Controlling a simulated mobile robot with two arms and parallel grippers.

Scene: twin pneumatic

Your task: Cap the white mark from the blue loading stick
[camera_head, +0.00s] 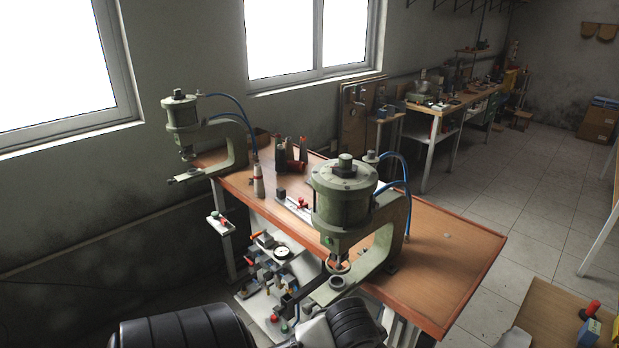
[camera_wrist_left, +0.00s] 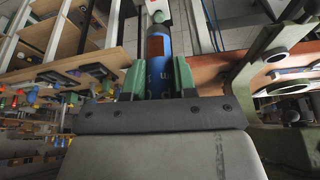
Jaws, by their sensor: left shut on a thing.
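In the left wrist view, my left gripper (camera_wrist_left: 158,82) is shut, its two green fingers on either side of a blue stick (camera_wrist_left: 158,64). I cannot make out a white mark or a separate cap. In the head view, dark ribbed parts of my own arms show along the bottom edge, but the held stick cannot be made out. My right gripper is not in view.
A green pneumatic press (camera_head: 343,197) stands at the near side of the wooden bench (camera_head: 455,245), with a ring (camera_head: 337,283) on its lower arm. A second press (camera_head: 182,115) stands at the far end. Small tools lie between them. The bench's right part is mostly clear.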

